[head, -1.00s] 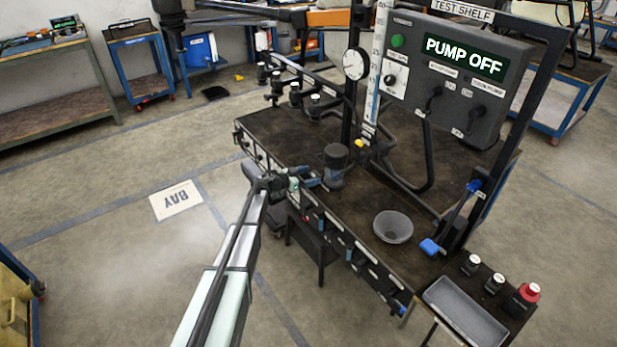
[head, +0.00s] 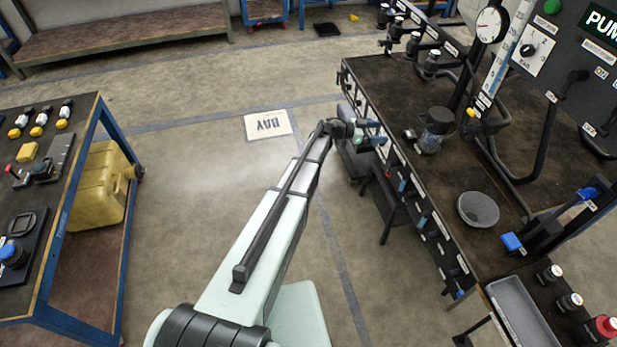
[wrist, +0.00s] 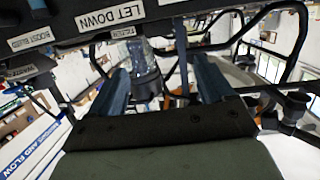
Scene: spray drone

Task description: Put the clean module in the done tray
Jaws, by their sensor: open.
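My gripper (head: 378,133) is at the front edge of the dark bench, with its blue fingers apart. It also shows open in the wrist view (wrist: 163,78), with nothing visibly clamped. A dark-topped, jar-like unit (head: 435,130) stands on the bench just right of the fingertips, apart from them. A clear and dark cylinder (wrist: 143,65) shows beyond the fingers in the wrist view. I cannot tell whether either is the clean module. A shallow grey tray (head: 516,312) at the bench's near right end looks empty; I cannot read a done label on it.
A grey bowl (head: 478,209) and a blue-ended lever (head: 512,242) sit on the bench. Capped bottles (head: 570,301) stand right of the tray. A blue-framed table (head: 75,190) at left holds small parts, with a yellow case (head: 100,185) below. Open floor lies between.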

